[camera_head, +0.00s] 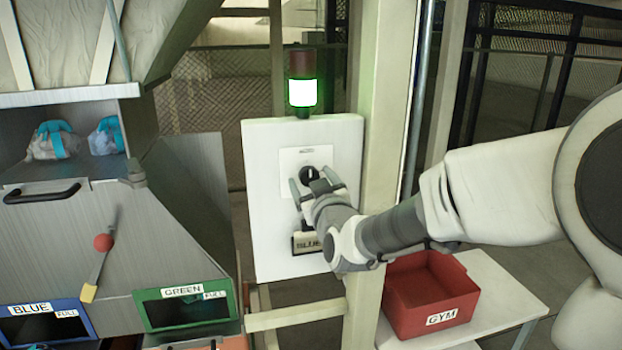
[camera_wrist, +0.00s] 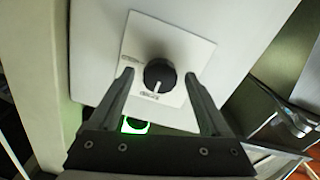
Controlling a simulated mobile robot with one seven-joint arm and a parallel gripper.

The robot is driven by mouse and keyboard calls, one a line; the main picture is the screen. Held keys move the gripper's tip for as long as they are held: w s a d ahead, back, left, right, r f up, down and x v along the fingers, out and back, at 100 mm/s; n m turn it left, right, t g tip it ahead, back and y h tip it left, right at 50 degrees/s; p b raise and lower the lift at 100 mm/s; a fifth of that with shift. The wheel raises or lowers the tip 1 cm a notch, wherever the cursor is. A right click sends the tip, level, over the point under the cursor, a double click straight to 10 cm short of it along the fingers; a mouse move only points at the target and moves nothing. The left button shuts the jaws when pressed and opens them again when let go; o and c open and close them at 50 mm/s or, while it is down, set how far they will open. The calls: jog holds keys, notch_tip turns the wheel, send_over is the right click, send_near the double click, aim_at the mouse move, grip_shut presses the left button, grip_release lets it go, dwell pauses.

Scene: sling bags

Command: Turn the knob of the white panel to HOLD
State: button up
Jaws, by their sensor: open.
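The white panel (camera_head: 268,160) stands upright beside a post in the head view, and it also fills the upper wrist view (camera_wrist: 215,25). Its black knob (camera_head: 309,174) sits on a paler square plate; in the wrist view the knob (camera_wrist: 159,73) has a white pointer line aimed down toward a small label on the plate. The labels are too small to read. My gripper (camera_head: 312,184) is open in front of the knob. In the wrist view its fingers (camera_wrist: 158,78) stand on both sides of the knob, with gaps showing; I cannot tell how deep they reach.
A lamp (camera_head: 302,92) glows green-white above the panel, under a dark red section. A red GYM bin (camera_head: 428,294) stands on a white table at right. A chute with a red-balled lever (camera_head: 103,243) is at left.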

jog(key=shift+c, duration=0.2)
grip_shut()
dwell(0.3)
jog(key=m+b, duration=0.3)
jog(key=shift+f+m, duration=0.1)
jog(key=shift+m, duration=0.2)
jog(key=m+b, duration=0.3)
jog(key=m, duration=0.2)
jog(key=shift+b, duration=0.35)
jog(key=m+b, duration=0.3)
jog(key=m, duration=0.2)
jog(key=shift+m, duration=0.4)
jog(key=shift+m+b, duration=0.65)
jog(key=shift+m, duration=1.15)
